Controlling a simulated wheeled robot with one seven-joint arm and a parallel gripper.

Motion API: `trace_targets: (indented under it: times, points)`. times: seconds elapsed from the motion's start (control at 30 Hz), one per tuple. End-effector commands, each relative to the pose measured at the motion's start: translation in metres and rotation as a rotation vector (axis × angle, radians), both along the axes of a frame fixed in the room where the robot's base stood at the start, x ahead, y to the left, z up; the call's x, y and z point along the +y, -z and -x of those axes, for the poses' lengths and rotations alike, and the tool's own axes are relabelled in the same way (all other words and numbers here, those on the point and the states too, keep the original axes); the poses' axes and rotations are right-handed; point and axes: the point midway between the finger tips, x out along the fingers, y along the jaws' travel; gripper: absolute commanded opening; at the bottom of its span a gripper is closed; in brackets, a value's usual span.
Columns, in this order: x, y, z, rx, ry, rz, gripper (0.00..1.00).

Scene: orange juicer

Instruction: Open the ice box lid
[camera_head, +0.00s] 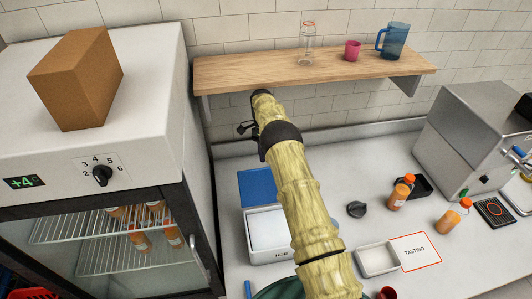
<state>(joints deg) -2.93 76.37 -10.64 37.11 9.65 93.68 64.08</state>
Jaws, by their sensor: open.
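The white ice box (284,255), marked "ICE" on its front, stands on the counter left of my arm, which hides its right side. A flat blue panel (257,187) is directly behind the box; it looks like the lid, swung back, but I cannot tell whether it is hinged to the box. A pale surface shows within the box's rim, and I cannot make out any ice. My gripper (246,128) is a small dark shape beyond the blue panel, below the wooden shelf. It is open, appears empty and looks apart from the panel.
A white fridge (150,110) stands close on the left. The wooden shelf (290,76) overhangs near my gripper, carrying a glass bottle, pink cup and blue jug. Right are a black knob (356,209), white tray (378,260), juice bottles (400,192) and a steel machine (465,135).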

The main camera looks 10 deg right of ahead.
Motion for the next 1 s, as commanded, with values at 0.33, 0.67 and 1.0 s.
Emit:
trace_targets:
  times: [0.33, 0.67, 1.0]
  points:
    - [-0.001, -0.076, -0.025, -0.126, -0.001, -0.001, 0.5]
    - [-0.003, -0.006, -0.001, -0.003, 0.003, 0.003, 0.5]
    - [-0.004, -0.001, -0.001, -0.001, 0.005, 0.002, 0.5]
